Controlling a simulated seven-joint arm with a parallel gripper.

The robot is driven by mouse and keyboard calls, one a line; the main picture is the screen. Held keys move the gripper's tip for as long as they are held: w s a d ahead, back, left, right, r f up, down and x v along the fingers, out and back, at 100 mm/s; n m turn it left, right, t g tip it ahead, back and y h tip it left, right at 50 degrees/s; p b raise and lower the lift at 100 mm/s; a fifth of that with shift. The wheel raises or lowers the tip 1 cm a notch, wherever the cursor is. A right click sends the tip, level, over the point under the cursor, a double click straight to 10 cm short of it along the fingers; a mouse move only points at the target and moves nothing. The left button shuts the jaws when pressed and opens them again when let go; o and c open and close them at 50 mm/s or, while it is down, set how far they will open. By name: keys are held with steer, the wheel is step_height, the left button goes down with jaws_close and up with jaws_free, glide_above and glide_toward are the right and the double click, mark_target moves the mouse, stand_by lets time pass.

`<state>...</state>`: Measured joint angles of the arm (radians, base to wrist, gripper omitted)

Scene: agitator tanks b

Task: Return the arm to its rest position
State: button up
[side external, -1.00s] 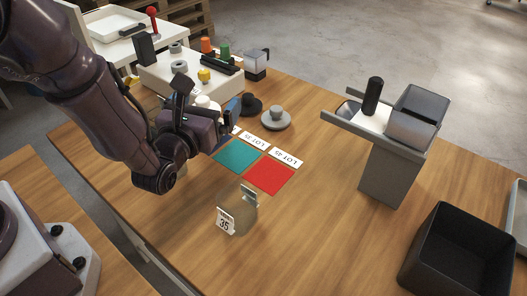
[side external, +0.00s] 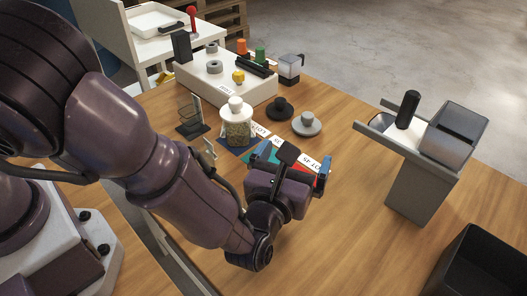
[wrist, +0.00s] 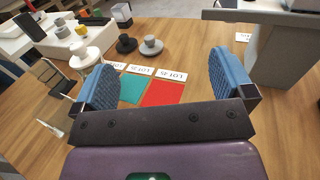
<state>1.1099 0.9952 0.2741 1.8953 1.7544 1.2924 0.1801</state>
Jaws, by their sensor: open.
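My gripper (side external: 322,172) is over the coloured mats, jaws apart. In the wrist view its two blue ribbed fingers (wrist: 165,82) stand wide apart with nothing between them. Beyond them lie a teal mat (wrist: 133,89) and a red mat (wrist: 163,94), both bare, with white LOT cards behind. In the side view my arm and gripper hide most of these mats. A clear jar of granules with a white lid (side external: 237,128) stands upright on a dark blue mat, apart from my gripper.
A dark stand with a clear plate (side external: 192,118) is left of the jar. A black knob (side external: 280,108) and grey knob (side external: 307,124) stand behind the mats. A white console (side external: 225,88) is at the back. A grey pedestal (side external: 417,190) and black bin (side external: 480,268) are at right.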

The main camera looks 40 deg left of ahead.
steer(key=shift+s+a+f+n+g+y, duration=0.35)
steer(key=shift+a+f+n, duration=0.05)
steer(key=shift+a, duration=0.15)
steer(key=shift+s+a+f+n+g+y, duration=0.3)
steer(key=shift+a+f+n+g+y, duration=0.1)
steer(key=shift+a, duration=0.15)
steer(key=s+a+r+n+g, duration=0.5)
steer(key=s+a+n+g, duration=0.5)
steer(key=a+n+g, duration=0.4)
steer(key=s+a+r+n+t+h, duration=0.2)
steer(key=s+r+n+h, duration=0.2)
steer(key=r+n, duration=0.3)
steer(key=s+a+r+n+t+h, duration=0.2)
steer(key=s+a+r+n+h, duration=0.1)
steer(key=r+n, duration=0.5)
steer(key=shift+s+a+r+h, duration=0.15)
steer(key=shift+s+r+h, duration=0.15)
steer(key=shift+s+h, duration=0.45)
steer(key=shift+s, duration=0.15)
